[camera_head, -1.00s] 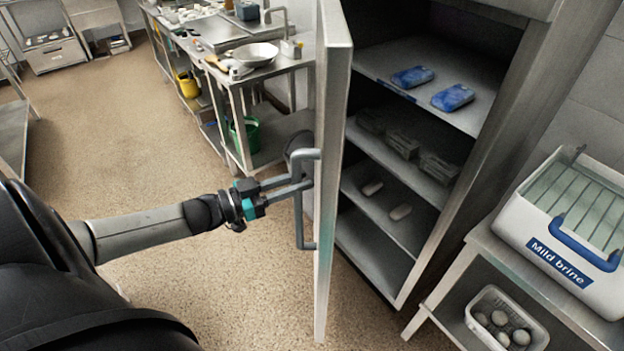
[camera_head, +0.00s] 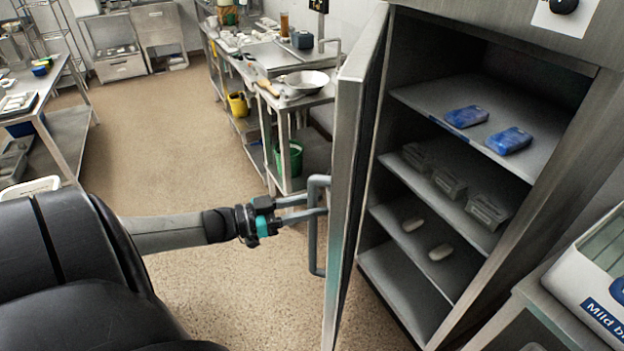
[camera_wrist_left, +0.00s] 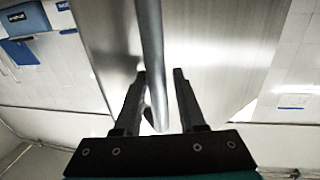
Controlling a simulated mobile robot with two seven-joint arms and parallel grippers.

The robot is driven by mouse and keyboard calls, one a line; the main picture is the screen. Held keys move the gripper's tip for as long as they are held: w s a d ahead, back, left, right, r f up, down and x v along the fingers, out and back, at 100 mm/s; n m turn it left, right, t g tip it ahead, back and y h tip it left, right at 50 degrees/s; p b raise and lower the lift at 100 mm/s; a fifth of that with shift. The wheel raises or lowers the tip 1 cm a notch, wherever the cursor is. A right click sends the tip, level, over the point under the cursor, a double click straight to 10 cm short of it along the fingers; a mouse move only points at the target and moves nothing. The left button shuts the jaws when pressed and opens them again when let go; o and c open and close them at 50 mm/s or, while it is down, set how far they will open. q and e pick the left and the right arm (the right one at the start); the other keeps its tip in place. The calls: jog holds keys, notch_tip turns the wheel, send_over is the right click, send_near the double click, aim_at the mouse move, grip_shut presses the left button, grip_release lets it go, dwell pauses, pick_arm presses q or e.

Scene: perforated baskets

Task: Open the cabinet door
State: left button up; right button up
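The metal cabinet door (camera_head: 354,150) stands open, seen nearly edge-on in the head view, with the cabinet's shelves (camera_head: 420,222) exposed to its right. A grey bar handle (camera_head: 313,240) is on the door's outer face. My left gripper (camera_head: 312,206) reaches in from the left at the handle's upper part. In the left wrist view, the handle (camera_wrist_left: 152,60) passes between the two dark fingers of my left gripper (camera_wrist_left: 160,78). The fingers are apart, with the bar nearer the left finger and a gap on the right. My right gripper is out of view.
Blue packs (camera_head: 508,140) and grey containers sit on the cabinet shelves. A white "Mild brine" box (camera_head: 590,290) stands at the lower right. A steel work table with a bowl (camera_head: 306,80) is behind the door. Open floor (camera_head: 170,130) lies to the left.

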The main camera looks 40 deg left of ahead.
pick_arm(q)
jog(key=shift+o, duration=1.2)
jog(key=shift+s, duration=0.1)
jog(key=v, duration=1.5)
jog(key=shift+p, duration=0.45)
